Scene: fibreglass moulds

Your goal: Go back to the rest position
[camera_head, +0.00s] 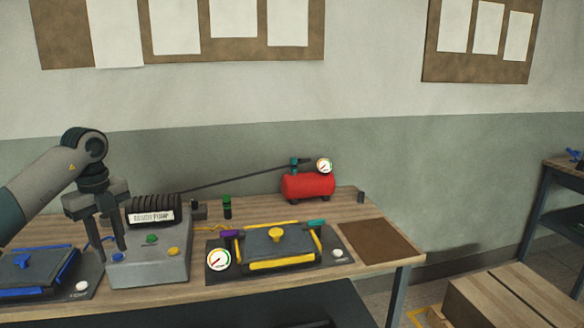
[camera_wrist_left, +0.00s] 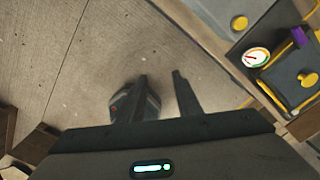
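My left gripper (camera_head: 111,235) hangs in front of the left part of the workbench in the head view, its two fingers pointing down beside the grey pump box. In the left wrist view my left gripper (camera_wrist_left: 160,98) shows its fingers apart, with nothing between them and the floor below. The grey pump box (camera_head: 150,262), labelled as a resin pump, stands on the bench, partly behind the fingers. It has blue, green and yellow buttons. My right gripper is not in either view.
A yellow-trimmed mould (camera_head: 277,247) with a gauge sits right of the pump; a blue-trimmed mould (camera_head: 35,270) sits at the left. A red tank (camera_head: 308,187) stands at the back. A brown mat (camera_head: 380,241) lies bare at the right. A wooden crate (camera_head: 510,295) stands lower right.

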